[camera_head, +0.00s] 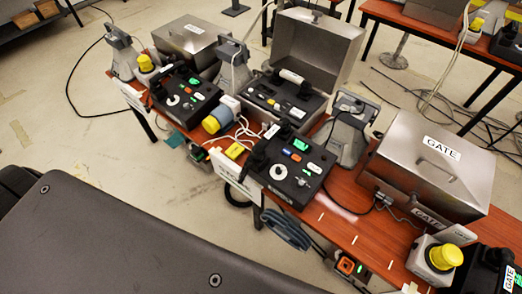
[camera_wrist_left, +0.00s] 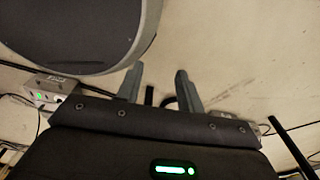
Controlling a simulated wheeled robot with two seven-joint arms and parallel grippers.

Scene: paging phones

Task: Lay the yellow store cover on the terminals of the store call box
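A small yellow block (camera_head: 235,150) lies among white cables at the front edge of the table; I cannot tell whether it is the store cover. A steel box (camera_head: 318,48) stands in the middle with its lid raised, and a black panel (camera_head: 285,97) with a handset lies in it. I cannot read a store label on it, and its terminals are too small to make out. My left gripper (camera_wrist_left: 160,90) shows in the left wrist view, its two fingers apart and nothing between them. My right gripper is not in view.
The red-brown table (camera_head: 345,222) is crowded with phones, panels and cables. A closed steel GATE box (camera_head: 432,165) stands at the right, another closed steel box (camera_head: 190,38) at the left. A yellow-topped unit (camera_head: 445,257) stands at the lower right. Cables hang off the front edge.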

